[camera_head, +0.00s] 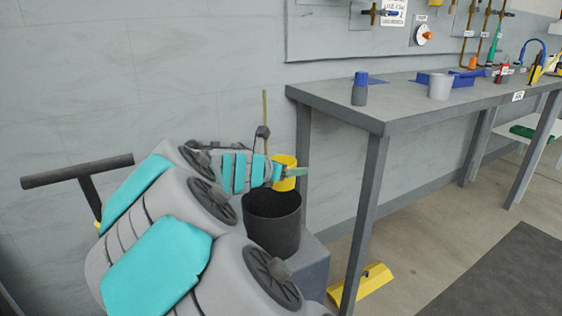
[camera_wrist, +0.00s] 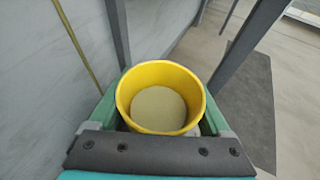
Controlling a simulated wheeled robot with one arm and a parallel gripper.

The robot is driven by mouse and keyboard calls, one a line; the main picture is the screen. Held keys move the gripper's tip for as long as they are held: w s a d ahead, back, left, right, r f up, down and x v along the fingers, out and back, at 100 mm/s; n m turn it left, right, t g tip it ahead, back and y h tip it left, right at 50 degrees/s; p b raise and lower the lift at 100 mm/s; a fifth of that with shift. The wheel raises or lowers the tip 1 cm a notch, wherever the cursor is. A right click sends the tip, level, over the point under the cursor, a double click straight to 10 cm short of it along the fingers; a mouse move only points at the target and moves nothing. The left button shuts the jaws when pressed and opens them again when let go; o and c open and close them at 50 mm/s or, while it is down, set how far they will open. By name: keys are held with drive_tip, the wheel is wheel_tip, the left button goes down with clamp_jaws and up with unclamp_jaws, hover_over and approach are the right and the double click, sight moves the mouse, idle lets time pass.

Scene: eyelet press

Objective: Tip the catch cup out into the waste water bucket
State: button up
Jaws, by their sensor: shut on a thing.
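A yellow catch cup (camera_head: 284,161) is held above the dark waste water bucket (camera_head: 272,234), near the bucket's back rim. In the head view it looks roughly upright. In the wrist view I look into the cup (camera_wrist: 126,92); a pale round area shows inside, and I cannot tell whether it is liquid or the cup's bottom. My gripper (camera_head: 290,173) is shut on the cup, with a green finger on each side of it (camera_wrist: 160,108). The bucket's inside is dark, and its contents cannot be made out.
The bucket stands on a grey block (camera_head: 309,268) beside the wall and the grey workbench (camera_head: 345,104). A bench leg (camera_head: 363,220) is just right of it. A blue-capped container (camera_head: 360,92) and a pale cup (camera_head: 440,87) stand on the bench. A yellow block (camera_head: 372,280) lies on the floor.

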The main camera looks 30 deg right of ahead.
drive_tip(key=shift+s+r+p, duration=0.1)
drive_tip(key=shift+p, duration=0.55)
